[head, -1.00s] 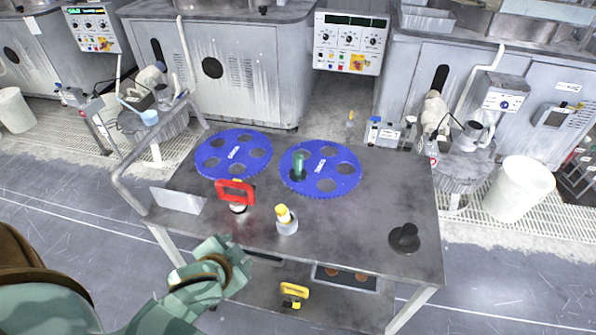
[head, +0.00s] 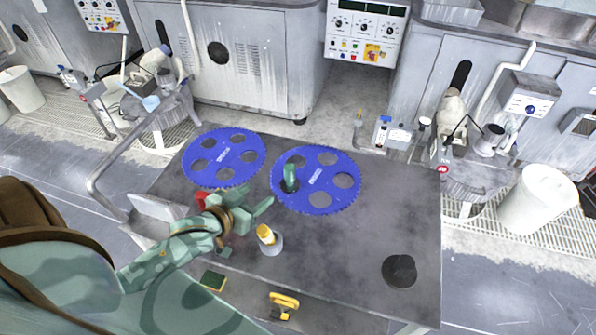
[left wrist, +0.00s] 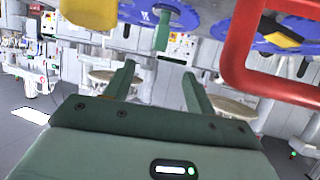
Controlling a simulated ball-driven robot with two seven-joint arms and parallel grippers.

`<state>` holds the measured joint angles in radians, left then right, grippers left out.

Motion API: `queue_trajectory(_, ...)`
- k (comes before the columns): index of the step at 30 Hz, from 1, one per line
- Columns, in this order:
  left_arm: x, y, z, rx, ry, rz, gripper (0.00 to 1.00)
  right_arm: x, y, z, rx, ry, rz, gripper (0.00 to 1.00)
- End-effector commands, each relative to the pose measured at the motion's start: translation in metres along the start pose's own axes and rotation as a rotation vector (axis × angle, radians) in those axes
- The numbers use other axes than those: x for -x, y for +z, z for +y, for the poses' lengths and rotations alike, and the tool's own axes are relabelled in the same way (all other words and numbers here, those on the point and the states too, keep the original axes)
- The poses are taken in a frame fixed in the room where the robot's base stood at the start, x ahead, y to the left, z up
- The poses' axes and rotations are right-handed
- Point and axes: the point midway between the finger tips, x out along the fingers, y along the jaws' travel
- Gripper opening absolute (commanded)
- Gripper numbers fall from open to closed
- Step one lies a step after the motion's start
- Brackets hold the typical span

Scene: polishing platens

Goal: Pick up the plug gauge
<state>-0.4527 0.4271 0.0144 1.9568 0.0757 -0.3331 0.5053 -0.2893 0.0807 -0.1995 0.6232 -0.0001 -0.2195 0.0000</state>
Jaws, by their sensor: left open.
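Several handled pieces are here, and I cannot tell for sure which is the plug gauge. A green-handled piece (head: 290,178) with a dark base stands upright on the right blue disc; its green handle also shows in the left wrist view (left wrist: 163,30). A yellow-topped metal cylinder (head: 268,239) stands near the table front; its yellow top shows in the left wrist view (left wrist: 268,30). My left gripper (head: 257,200) is open and empty, between these two and apart from both. It also shows in the left wrist view (left wrist: 158,70). My right gripper is out of view.
A red handle (left wrist: 236,55) stands close beside my left gripper, mostly hidden by it in the head view. The left blue disc (head: 222,160) lies behind. A black round piece (head: 400,270) sits at right. The table (head: 340,245) is clear between.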

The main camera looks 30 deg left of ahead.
Motion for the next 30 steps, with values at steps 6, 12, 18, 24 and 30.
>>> queue_trajectory(6,-0.023,0.0,-0.001,0.003,0.001,0.006,0.55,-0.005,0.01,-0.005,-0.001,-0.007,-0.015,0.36)
queue_trajectory(12,-0.073,0.001,-0.001,0.002,0.0,0.005,0.55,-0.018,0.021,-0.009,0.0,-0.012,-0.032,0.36)
queue_trajectory(18,-0.106,0.0,-0.001,0.003,0.0,0.004,0.55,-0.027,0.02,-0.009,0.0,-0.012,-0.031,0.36)
queue_trajectory(24,-0.124,-0.003,-0.001,0.001,0.0,0.004,0.55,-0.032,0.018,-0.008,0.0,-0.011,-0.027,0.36)
queue_trajectory(30,-0.156,-0.005,-0.002,0.002,0.001,0.002,0.55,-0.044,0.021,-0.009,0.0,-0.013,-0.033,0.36)
